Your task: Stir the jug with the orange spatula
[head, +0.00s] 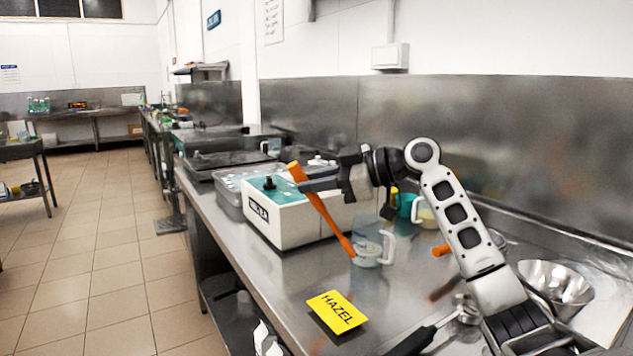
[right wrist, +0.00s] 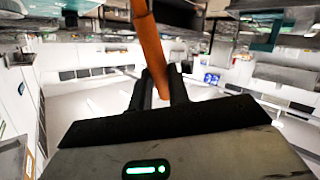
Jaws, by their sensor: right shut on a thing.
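The orange spatula (head: 326,217) is held tilted, its upper end to the left and its lower end at the clear jug. My right gripper (head: 303,180) is shut on the spatula near its upper end. The right wrist view shows the orange handle (right wrist: 150,45) between the two dark fingers (right wrist: 158,88). The clear jug (head: 372,240) stands upright on the steel counter, with its handle to the right and some pale content low inside. The spatula's lower end overlaps the jug's left side; I cannot tell how deep inside it is. My left gripper is not in view.
A white and teal batch freezer (head: 285,215) stands left of the jug. A yellow HAZEL card (head: 336,311) lies in front of it on the counter (head: 285,290). A steel bowl (head: 556,287) is at the right. Tubs, one teal (head: 407,205), stand behind the jug.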

